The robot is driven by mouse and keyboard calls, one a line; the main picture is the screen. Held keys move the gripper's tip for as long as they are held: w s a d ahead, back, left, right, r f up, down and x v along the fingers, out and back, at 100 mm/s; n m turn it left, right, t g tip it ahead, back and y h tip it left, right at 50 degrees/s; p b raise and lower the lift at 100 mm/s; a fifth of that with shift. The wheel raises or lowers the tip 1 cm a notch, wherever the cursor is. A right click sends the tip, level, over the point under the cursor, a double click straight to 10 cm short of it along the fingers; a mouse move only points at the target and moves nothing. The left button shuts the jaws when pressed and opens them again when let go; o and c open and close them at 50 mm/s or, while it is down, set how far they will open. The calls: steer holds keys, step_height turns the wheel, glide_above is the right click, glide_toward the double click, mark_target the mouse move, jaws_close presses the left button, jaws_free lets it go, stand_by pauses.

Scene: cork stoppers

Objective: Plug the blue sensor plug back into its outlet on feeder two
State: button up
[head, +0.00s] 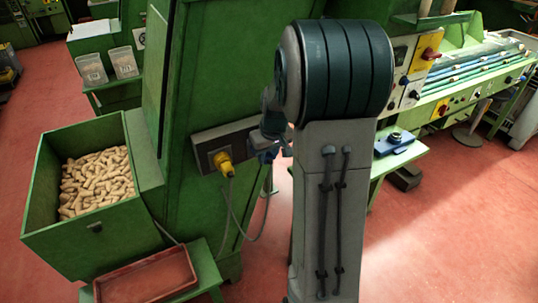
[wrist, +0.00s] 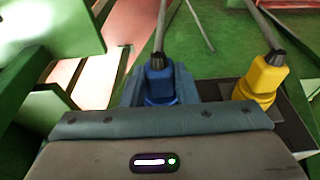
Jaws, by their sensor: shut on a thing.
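The blue plug (wrist: 159,84) shows in the wrist view, with a grey cable leaving its black collar. My gripper (wrist: 159,97) is shut on it, with a grey-blue finger on either side. In the head view my gripper (head: 268,153) is at the right end of the dark outlet plate (head: 204,138) on the green machine, and the blue plug is mostly hidden by my arm. The plug's front end and its outlet are hidden, so I cannot tell whether it is seated. A yellow plug (head: 223,161) sits in the plate's left part; it also shows in the wrist view (wrist: 262,82).
A green bin (head: 92,228) of cork stoppers stands at the left, with a red-brown tray (head: 146,276) on a ledge below it. Cables hang in a loop under the plate. A green bench (head: 400,156) stands behind my arm. Red floor is open at the lower right.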

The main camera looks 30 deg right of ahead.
steer(key=shift+w, duration=0.15)
steer(key=o, duration=1.1)
steer(key=b+v, duration=0.1)
steer(key=v, duration=1.2)
steer(key=shift+r, duration=0.4)
steer(key=shift+d, duration=0.1)
steer(key=s+a+f, duration=0.2)
steer(key=s+a, duration=0.2)
steer(key=s, duration=0.2)
steer(key=s+a+f, duration=0.1)
steer(key=s+a, duration=0.4)
steer(key=s, duration=0.1)
steer(key=s+a+f, duration=0.2)
steer(key=s+a, duration=0.3)
steer(key=s, duration=0.2)
steer(key=shift+f, duration=0.3)
